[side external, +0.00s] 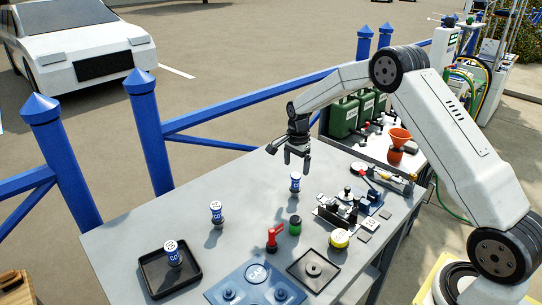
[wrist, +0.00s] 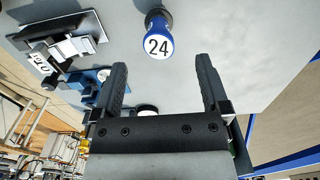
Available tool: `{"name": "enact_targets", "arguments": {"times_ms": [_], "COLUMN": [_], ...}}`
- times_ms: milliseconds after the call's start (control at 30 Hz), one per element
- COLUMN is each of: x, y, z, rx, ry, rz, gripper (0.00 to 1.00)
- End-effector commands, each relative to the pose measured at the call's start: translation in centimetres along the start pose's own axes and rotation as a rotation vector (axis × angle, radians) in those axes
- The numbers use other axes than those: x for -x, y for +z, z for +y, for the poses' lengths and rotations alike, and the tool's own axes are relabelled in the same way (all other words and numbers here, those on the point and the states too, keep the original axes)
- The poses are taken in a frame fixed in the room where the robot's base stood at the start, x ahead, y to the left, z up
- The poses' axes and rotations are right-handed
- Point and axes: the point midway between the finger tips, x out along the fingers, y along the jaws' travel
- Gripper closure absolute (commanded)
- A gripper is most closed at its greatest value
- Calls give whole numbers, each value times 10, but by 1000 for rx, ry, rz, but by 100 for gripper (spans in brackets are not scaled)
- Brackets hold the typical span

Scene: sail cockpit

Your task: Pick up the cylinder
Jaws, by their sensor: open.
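Three blue-and-white cylinders with numbers on their tops stand on the grey table. One cylinder (side external: 295,182) stands upright just below my gripper (side external: 297,160). Another cylinder (side external: 216,211) stands to its left on the bare table, and a third cylinder (side external: 173,253) stands in a black tray (side external: 150,277). In the wrist view, a cylinder marked 24 (wrist: 158,37) lies beyond the gap between my open fingertips (wrist: 160,66). My gripper is empty and does not surround this cylinder.
A fixture (side external: 340,208) is to the right. A blue plate (side external: 250,285) lies in front. Blue railings (side external: 240,108) run behind the table.

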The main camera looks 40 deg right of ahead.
Motion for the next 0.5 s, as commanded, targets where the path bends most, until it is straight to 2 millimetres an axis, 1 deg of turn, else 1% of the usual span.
{"name": "enact_targets", "arguments": {"times_ms": [233,500], "x": [-5,-25], "y": [-1,0], "z": [0,0], "rx": [-5,-3], "ry": [2,1], "rz": [-1,0], "gripper": [4,4]}}
